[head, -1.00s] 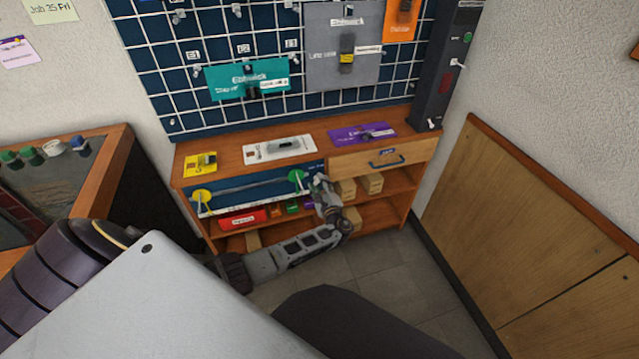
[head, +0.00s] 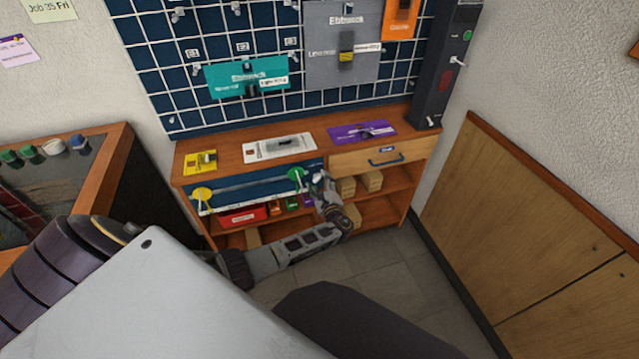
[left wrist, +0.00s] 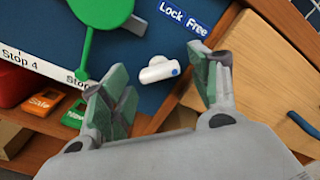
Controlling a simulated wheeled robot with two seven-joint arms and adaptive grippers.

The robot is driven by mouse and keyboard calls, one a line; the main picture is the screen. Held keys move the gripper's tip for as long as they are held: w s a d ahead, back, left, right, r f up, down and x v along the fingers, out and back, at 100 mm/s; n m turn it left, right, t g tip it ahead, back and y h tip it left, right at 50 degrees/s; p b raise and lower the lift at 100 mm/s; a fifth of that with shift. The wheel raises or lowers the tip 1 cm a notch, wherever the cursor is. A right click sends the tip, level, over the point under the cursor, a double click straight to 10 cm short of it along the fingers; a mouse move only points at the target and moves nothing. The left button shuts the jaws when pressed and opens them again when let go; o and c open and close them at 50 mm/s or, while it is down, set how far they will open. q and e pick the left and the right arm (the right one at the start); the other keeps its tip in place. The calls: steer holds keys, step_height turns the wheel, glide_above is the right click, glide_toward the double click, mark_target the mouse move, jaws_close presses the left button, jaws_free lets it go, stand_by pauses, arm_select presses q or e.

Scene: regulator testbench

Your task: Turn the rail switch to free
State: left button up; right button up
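The rail switch (left wrist: 158,71) is a small white knob with a blue dot at one end, on the dark blue panel (left wrist: 150,25). A "Lock Free" label (left wrist: 184,18) is just above it in the left wrist view. My left gripper (left wrist: 155,78) is open, with its two green-padded fingers on either side of the switch. No contact with the switch shows, and the depth between them is hard to tell. In the head view my left gripper (head: 322,184) is at the panel's right end and hides the switch. My right gripper is not in view.
A green disc (head: 296,175) with a lever is left of the switch, and a yellow disc (head: 202,194) is at the rail's far end. A wooden drawer (head: 380,156) adjoins on the right. A red bin (head: 242,215) and several blocks fill the shelf below.

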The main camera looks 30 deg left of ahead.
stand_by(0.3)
arm_select(q)
steer(key=v, duration=1.2)
stand_by(0.8)
